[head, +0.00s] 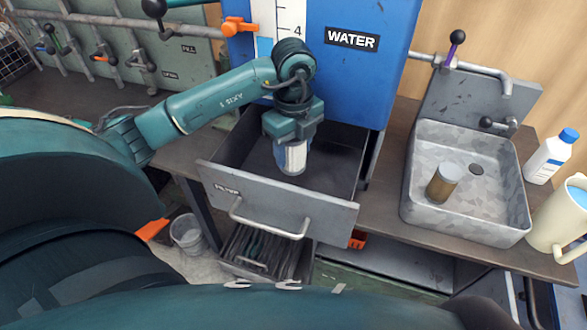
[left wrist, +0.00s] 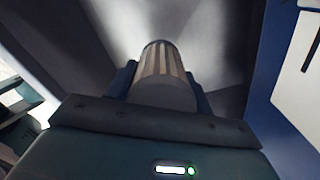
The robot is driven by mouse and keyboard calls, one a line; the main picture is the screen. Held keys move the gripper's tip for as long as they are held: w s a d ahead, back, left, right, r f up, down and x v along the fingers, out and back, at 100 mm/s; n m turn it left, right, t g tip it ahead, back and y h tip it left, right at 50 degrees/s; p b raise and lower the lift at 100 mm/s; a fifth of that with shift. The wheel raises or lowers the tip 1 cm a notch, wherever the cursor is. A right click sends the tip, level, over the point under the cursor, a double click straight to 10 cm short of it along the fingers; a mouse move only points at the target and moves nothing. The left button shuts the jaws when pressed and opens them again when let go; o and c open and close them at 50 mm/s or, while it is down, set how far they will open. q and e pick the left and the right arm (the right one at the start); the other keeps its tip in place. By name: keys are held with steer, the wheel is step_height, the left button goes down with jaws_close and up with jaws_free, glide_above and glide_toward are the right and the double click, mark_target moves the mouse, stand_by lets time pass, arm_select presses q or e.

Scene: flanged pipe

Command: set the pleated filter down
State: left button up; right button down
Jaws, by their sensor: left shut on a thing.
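The pleated filter (head: 291,158) is a pale ribbed cylinder, held upright below my left gripper (head: 290,141) in the head view. The gripper is over the open grey drawer labelled FILTER (head: 290,205), and the filter's lower end is within the drawer's outline. I cannot tell whether it touches the drawer floor. In the left wrist view the filter's pleats (left wrist: 162,60) show between the two fingers of the gripper (left wrist: 163,85), which are shut on it. My right gripper is not in view.
A metal sink (head: 425,200) at right holds a brownish cylinder (head: 443,183). A white bottle (head: 551,157) and a cream jug (head: 560,215) stand beside it. A blue WATER tank (head: 345,75) rises behind the drawer. The drawer floor around the filter looks clear.

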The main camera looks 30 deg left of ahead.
mark_target(293, 168)
arm_select(q)
step_height(293, 168, down, 2)
steer(key=shift+f, duration=0.2)
steer(key=shift+f+b, duration=0.35)
steer(key=shift+f, duration=1.3)
steer(key=shift+f, duration=0.1)
steer(key=o, duration=1.1)
steer(key=shift+f, duration=0.1)
